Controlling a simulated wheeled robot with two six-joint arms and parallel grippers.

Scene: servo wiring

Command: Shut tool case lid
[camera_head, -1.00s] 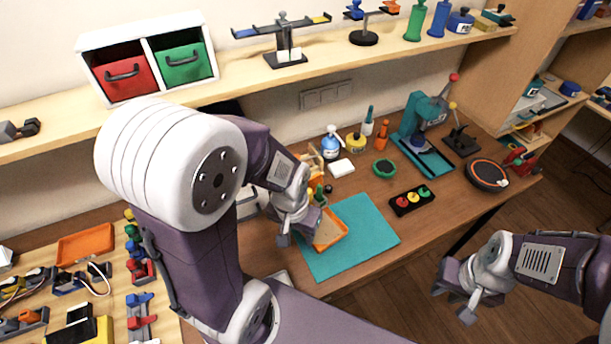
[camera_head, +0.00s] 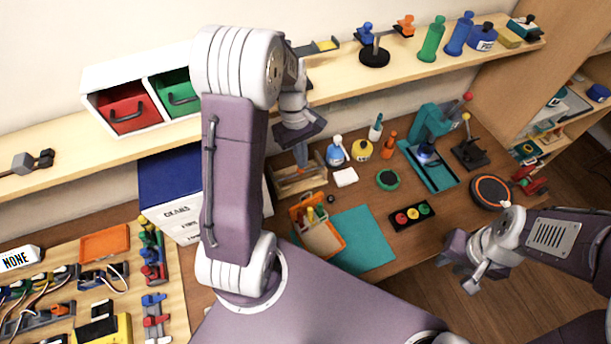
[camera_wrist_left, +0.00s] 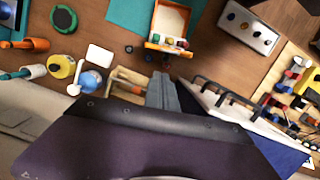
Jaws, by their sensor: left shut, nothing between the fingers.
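The case also shows at the top of the left wrist view (camera_wrist_left: 152,42). My left gripper (camera_head: 301,157) is shut and empty behind the case, over the wooden holder; its fingers show in the wrist view (camera_wrist_left: 163,92), apart from the case. My right gripper (camera_head: 462,277) appears open and empty, off the table's front edge at the right.
A wooden holder (camera_head: 288,188) stands behind the case. A blue-topped white cabinet (camera_head: 168,182) with black handles stands to the left, partly behind my arm. The teal mat (camera_head: 362,240) is mostly bare. A black tray with coloured discs (camera_head: 398,219) lies right of it.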

